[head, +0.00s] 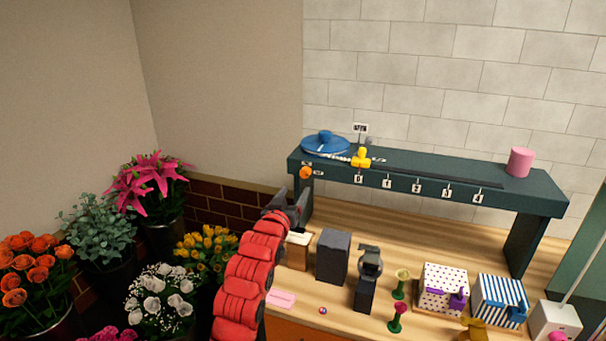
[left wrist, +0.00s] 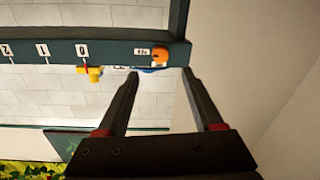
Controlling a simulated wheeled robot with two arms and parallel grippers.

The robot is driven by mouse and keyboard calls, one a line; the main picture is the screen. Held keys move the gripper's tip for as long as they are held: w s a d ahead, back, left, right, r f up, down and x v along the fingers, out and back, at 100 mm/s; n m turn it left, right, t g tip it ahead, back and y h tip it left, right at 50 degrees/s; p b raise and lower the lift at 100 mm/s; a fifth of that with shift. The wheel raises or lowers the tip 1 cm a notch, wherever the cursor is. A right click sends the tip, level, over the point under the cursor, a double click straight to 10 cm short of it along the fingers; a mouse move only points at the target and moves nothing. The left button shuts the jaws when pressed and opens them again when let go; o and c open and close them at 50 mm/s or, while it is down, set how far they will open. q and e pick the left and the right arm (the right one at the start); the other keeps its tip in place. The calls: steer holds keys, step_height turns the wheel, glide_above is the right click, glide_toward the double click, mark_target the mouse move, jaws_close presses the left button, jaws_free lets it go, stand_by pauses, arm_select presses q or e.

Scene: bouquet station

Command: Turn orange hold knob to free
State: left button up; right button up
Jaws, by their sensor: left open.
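The orange hold knob (head: 306,172) sits on the front face at the left end of the dark raised shelf (head: 430,188). A small white label is beside it; its text is too small to read. The knob also shows in the left wrist view (left wrist: 160,55), just beyond my fingertips. My left gripper (head: 293,194) is open and empty, a little below and left of the knob in the head view. In the left wrist view its two fingers (left wrist: 160,71) are spread on either side of the knob's line, apparently without touching it. My right gripper is not in view.
A yellow slider (head: 361,158) and a blue disc (head: 325,145) are on the shelf near the knob, with a pink cylinder (head: 520,162) at its right. Dark blocks and patterned boxes (head: 443,288) stand on the wooden counter below. Flower buckets fill the left.

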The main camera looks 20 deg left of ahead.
mark_target(304, 175)
arm_select(q)
steer(key=w+p, duration=0.1)
steer(key=w, duration=0.3)
steer(key=w+p, duration=0.1)
steer(key=w, duration=0.3)
steer(key=shift+w+a+r, duration=0.1)
steer(key=shift+a+r, duration=0.05)
steer(key=shift+w, duration=0.7)
steer(key=shift+c, duration=0.2)
jaws_close()
